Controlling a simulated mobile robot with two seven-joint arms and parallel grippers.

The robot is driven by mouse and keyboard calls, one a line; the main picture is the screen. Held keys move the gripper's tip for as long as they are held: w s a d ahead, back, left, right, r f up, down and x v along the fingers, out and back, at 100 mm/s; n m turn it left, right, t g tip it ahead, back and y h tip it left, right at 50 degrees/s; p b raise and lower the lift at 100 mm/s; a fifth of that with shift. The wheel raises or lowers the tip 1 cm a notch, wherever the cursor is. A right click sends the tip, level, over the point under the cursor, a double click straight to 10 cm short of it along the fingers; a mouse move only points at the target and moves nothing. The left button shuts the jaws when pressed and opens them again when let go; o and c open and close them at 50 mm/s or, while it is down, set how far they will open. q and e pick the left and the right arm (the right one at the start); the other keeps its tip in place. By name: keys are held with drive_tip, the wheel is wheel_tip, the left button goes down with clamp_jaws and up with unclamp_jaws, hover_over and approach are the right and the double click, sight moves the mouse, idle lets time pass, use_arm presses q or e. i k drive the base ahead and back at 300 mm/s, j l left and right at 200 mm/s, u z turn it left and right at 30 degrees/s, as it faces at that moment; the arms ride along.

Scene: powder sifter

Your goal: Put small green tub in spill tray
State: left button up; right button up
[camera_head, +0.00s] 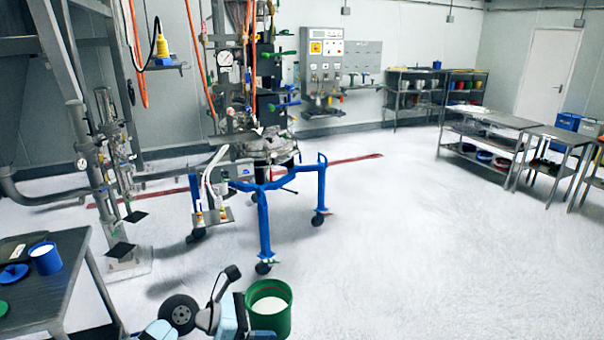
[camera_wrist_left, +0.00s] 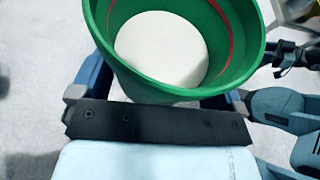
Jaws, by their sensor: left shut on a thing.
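A green tub (camera_head: 268,308) with white contents is at the bottom middle of the head view. It fills the top of the left wrist view (camera_wrist_left: 250,50), open side up, with a red line on its inner wall. My left gripper (camera_head: 238,312) is shut on the tub, with its fingers at the tub's sides in the left wrist view (camera_wrist_left: 165,92). The tub is held over the floor. I cannot make out for certain which thing is the spill tray. My right gripper is not clearly in view.
A dark table (camera_head: 60,285) at the left edge bears a blue tub (camera_head: 45,258), a blue lid (camera_head: 13,274) and a green lid (camera_head: 3,307). A blue wheeled frame (camera_head: 264,222) stands ahead. Metal tables (camera_head: 490,117) stand at the right. The floor at right is clear.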

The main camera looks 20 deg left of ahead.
sight(24, 254)
drive_tip(key=i+u, duration=0.45)
drive_tip(key=i, duration=0.15)
drive_tip(key=i+l+u, duration=0.1)
drive_tip(key=i+u, duration=0.35)
drive_tip(key=i+j+u, duration=0.1)
drive_tip(key=i+u, duration=0.35)
drive_tip(key=i, duration=0.15)
drive_tip(key=i+l+u, duration=0.15)
drive_tip(key=i+u, duration=0.35)
drive_tip(key=i+l+u, duration=0.1)
drive_tip(key=i+u, duration=0.2)
drive_tip(key=i, duration=0.7)
